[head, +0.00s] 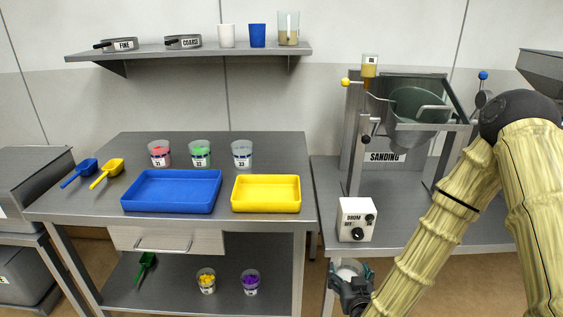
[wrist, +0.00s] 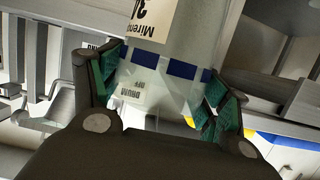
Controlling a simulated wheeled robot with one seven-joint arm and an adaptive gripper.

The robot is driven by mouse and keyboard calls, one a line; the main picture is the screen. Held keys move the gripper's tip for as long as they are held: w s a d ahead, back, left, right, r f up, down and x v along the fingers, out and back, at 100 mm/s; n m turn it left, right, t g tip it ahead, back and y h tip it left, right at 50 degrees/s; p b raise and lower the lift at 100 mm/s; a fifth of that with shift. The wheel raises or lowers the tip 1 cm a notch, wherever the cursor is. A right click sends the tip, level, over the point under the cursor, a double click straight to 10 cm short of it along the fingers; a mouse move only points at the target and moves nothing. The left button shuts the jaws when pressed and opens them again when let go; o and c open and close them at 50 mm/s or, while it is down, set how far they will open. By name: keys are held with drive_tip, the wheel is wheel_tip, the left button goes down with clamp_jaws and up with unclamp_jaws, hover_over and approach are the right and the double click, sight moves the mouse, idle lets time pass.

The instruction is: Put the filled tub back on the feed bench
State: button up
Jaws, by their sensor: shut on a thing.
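My gripper (head: 352,287) is low at the bottom of the head view, in front of the sanding machine's bench. It is shut on a clear tub (wrist: 152,55) with a blue band and a white label reading "Miren…" and a partly cut-off number. In the wrist view the tub sits between the green finger pads of my gripper (wrist: 162,85). In the head view only a pale bit of the tub (head: 347,270) shows. The grey bench (head: 75,205) on the left carries tubs 31 (head: 159,153), 32 (head: 200,154) and 33 (head: 242,154).
A blue tray (head: 172,208) and a yellow tray (head: 266,209) take up the grey bench's front. Blue (head: 80,173) and yellow (head: 106,173) scoops lie at its left. The sanding drum (head: 415,107) and a drum control box (head: 356,219) stand on the right bench (head: 405,236).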

wheel_tip(320, 180, up, 13)
drive_tip(key=p, duration=1.2)
drive_tip(key=shift+a, duration=0.4)
drive_tip(key=shift+d+r, duration=0.1)
drive_tip(key=shift+r, duration=0.05)
